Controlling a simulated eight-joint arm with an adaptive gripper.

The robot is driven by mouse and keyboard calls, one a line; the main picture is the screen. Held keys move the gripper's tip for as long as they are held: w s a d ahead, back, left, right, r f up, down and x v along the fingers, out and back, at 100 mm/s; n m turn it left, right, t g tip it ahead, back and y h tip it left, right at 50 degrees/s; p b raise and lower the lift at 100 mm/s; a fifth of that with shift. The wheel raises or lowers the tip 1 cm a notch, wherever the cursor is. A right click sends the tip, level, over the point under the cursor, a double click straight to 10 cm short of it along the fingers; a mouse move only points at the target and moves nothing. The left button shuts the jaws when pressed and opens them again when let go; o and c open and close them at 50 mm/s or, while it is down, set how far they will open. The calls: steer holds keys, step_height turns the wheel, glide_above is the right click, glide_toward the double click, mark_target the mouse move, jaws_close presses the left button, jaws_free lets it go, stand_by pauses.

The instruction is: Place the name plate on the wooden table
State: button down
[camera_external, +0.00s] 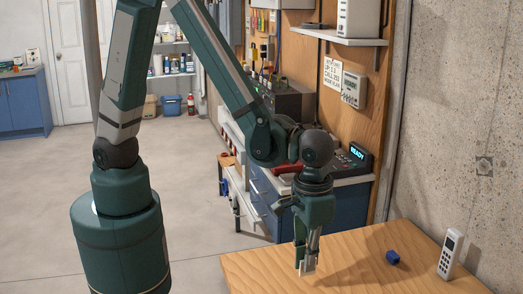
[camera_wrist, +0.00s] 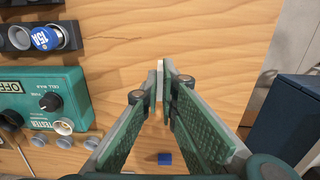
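My gripper (camera_external: 307,262) points down over the left part of the wooden table (camera_external: 350,265). In the wrist view my fingers (camera_wrist: 165,85) come together at their tips on a thin pale piece, seen edge-on, which looks like the name plate (camera_wrist: 160,72). In the external view the name plate (camera_external: 308,269) shows as a small light patch at the fingertips. Its face and any lettering cannot be read. Whether its lower edge touches the table, I cannot tell. The wood grain of the table (camera_wrist: 220,40) fills most of the wrist view.
The wrist view shows a teal tester box (camera_wrist: 45,98) and a dark holder with a blue-labelled cylinder (camera_wrist: 46,38) at left. Bare wood lies around my fingertips.

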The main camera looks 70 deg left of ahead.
mark_target(307, 274)
steer(key=shift+f, duration=0.15)
steer(key=shift+f, duration=2.05)
steer(key=shift+f, duration=0.1)
steer(key=c, duration=2.7)
jaws_free()
steer(key=shift+b, duration=0.3)
steer(key=shift+o, duration=0.2)
steer(key=shift+r+p, duration=0.55)
steer(key=shift+r, duration=5.6)
steer(key=shift+a, duration=0.1)
